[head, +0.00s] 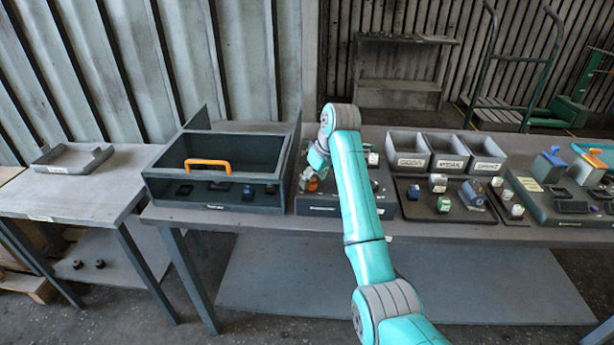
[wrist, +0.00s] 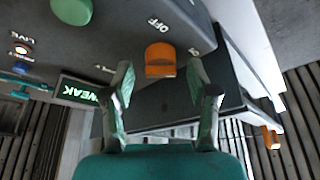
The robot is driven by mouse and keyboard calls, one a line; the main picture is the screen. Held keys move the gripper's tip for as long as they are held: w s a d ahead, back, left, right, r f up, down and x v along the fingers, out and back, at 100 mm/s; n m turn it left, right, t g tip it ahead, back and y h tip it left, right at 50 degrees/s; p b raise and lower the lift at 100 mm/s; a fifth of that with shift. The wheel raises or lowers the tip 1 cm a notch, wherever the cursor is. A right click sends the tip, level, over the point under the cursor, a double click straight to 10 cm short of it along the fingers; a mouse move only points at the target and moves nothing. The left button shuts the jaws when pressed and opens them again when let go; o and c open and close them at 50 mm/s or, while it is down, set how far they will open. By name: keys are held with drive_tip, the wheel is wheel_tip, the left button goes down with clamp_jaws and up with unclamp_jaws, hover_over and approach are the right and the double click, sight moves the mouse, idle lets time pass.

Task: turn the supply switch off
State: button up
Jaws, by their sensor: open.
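An orange switch knob (wrist: 160,60) sits on a dark grey panel (wrist: 120,35) in the wrist view, with the word OFF printed above it. More small white lettering is beside it, too small to read surely. My gripper (wrist: 160,72) is open, with one finger on each side of the knob and nothing clearly gripped. I cannot tell whether the fingers touch it. In the head view my gripper (head: 314,172) is over the left part of the same grey unit (head: 345,206), and hides part of it.
The panel also has a green button (wrist: 72,8), a lamp marked LIVE (wrist: 22,47) and a lit WEAK display (wrist: 80,91). A grey box (head: 215,195) with an orange handle stands left of the unit. Labelled bins (head: 408,150) and a tray of small blocks (head: 460,212) stand right.

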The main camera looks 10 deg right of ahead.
drive_tip(key=shift+w+a+f, duration=0.1)
drive_tip(key=shift+w+f, duration=0.05)
drive_tip(key=shift+f, duration=0.3)
clamp_jaws()
